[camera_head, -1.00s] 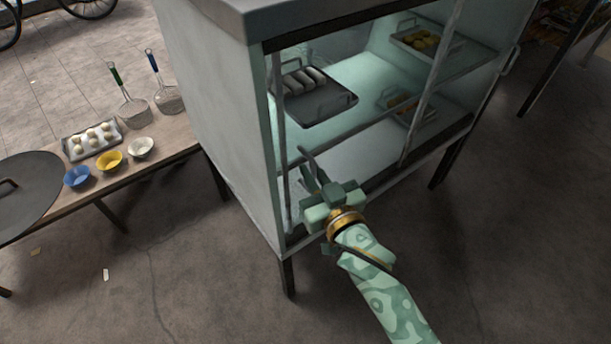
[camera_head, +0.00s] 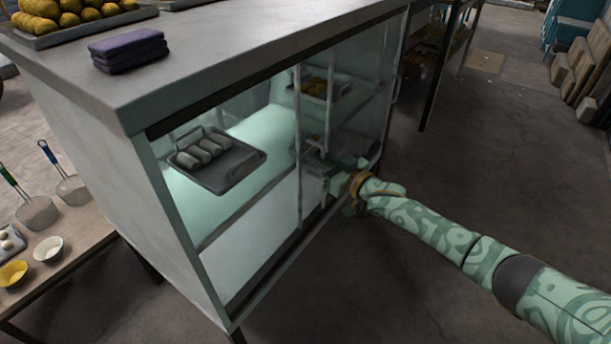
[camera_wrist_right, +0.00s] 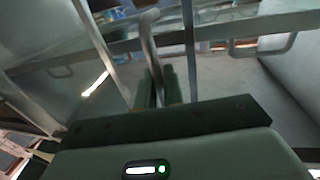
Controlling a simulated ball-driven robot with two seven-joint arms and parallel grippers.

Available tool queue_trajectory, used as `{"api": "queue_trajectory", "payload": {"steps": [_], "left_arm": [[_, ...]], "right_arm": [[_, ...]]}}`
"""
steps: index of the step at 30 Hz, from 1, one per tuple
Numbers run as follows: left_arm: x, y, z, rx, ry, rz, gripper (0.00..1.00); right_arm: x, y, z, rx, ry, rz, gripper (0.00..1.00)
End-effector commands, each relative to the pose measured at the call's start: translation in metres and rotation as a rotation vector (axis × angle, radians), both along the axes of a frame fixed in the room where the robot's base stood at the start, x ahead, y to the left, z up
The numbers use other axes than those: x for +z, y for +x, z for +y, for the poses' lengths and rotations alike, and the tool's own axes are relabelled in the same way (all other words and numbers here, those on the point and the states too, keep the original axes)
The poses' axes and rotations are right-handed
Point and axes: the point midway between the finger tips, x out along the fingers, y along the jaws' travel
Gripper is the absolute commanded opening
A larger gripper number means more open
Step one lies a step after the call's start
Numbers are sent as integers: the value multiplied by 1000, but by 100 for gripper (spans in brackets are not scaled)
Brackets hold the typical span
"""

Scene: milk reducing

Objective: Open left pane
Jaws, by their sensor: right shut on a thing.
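The left pane (camera_head: 299,150) of the glass cabinet (camera_head: 178,230) is slid to the right, and its upright frame bar stands near the middle of the front. The left part of the front is open. My right gripper (camera_head: 318,162) is at the pane's upright bars, its arm coming in from the right. In the right wrist view, the fingers (camera_wrist_right: 160,88) are shut around a thin upright bar (camera_wrist_right: 150,50) of the pane. My left gripper is not in view.
Inside the cabinet, a tray (camera_head: 232,172) with pale rolls sits at the left and another tray (camera_head: 345,84) at the right. A purple folded cloth (camera_head: 128,52) lies on top. A low table (camera_head: 75,245) with bowls stands left. Floor in front is clear.

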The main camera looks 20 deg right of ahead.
Motion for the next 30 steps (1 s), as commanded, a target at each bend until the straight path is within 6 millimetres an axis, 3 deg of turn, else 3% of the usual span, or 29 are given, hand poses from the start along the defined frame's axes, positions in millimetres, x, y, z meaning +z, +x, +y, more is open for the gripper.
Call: {"api": "queue_trajectory", "payload": {"steps": [6, 20, 21, 22, 30], "left_arm": [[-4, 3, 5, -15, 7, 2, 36], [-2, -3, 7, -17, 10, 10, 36], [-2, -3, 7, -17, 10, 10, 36], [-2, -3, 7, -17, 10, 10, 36], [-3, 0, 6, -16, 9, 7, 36]], "right_arm": [[-2, 10, -14, 0, 0, 3, 0], [-2, 11, -17, -1, -2, 5, 0], [-2, 11, -17, 0, -2, 5, 15], [-2, 11, -16, 0, -2, 5, 24], [-1, 11, -16, 1, 0, 3, 24]]}}
